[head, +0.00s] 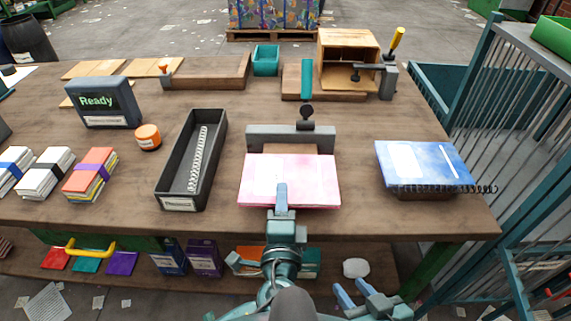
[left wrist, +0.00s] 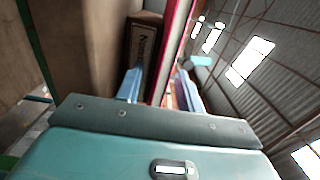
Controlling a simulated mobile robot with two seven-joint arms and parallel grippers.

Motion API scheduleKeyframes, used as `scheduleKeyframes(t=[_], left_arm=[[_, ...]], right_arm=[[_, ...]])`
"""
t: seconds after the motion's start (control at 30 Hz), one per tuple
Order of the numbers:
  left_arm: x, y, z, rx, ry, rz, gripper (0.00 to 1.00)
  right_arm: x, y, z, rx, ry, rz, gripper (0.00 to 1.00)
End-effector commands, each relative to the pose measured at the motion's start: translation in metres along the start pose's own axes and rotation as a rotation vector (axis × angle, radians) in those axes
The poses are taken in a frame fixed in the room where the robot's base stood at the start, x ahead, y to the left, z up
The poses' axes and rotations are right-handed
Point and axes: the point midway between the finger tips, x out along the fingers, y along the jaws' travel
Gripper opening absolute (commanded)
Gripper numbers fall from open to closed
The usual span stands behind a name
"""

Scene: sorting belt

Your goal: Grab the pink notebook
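The pink notebook (head: 262,176) lies flat, cover up, near the front edge of the table, against a grey bar with a black knob (head: 290,138). My left gripper (head: 281,190) is at its front edge, with one finger showing over the cover. In the left wrist view the pink notebook's edge (left wrist: 179,40) runs between the two fingers of the left gripper (left wrist: 158,88). The fingers are apart, with a gap beside the notebook. My right gripper (head: 355,290) is open and empty, low in front of the table.
A blue spiral notebook (head: 420,162) lies to the right. A long black tray (head: 165,190) holding a spiral binding stands to the left. Banded stacks (head: 90,172), an orange roll (head: 148,136) and a Ready screen (head: 103,102) are further left. A wooden box (head: 347,50) stands at the back.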

Motion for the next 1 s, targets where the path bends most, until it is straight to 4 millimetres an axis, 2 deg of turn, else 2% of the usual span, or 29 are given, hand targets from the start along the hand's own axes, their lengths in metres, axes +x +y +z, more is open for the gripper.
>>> scheduleKeyframes(t=[0.37, 0.83, 1.0], left_arm=[[-0.0041, 0.0000, -0.0021, 0.000, -0.001, 0.000, 0.37], [-0.0038, 0.0002, -0.0019, 0.000, -0.001, 0.001, 0.00], [-0.0037, 0.0002, -0.0018, 0.000, -0.001, 0.001, 0.00]], right_arm=[[0.0000, 0.0000, -0.0005, -0.001, 0.001, 0.000, 0.36], [-0.0003, -0.0002, 0.0007, 0.000, -0.002, 0.000, 0.36], [-0.0003, -0.0002, 0.0010, 0.000, -0.003, 0.000, 0.36]])
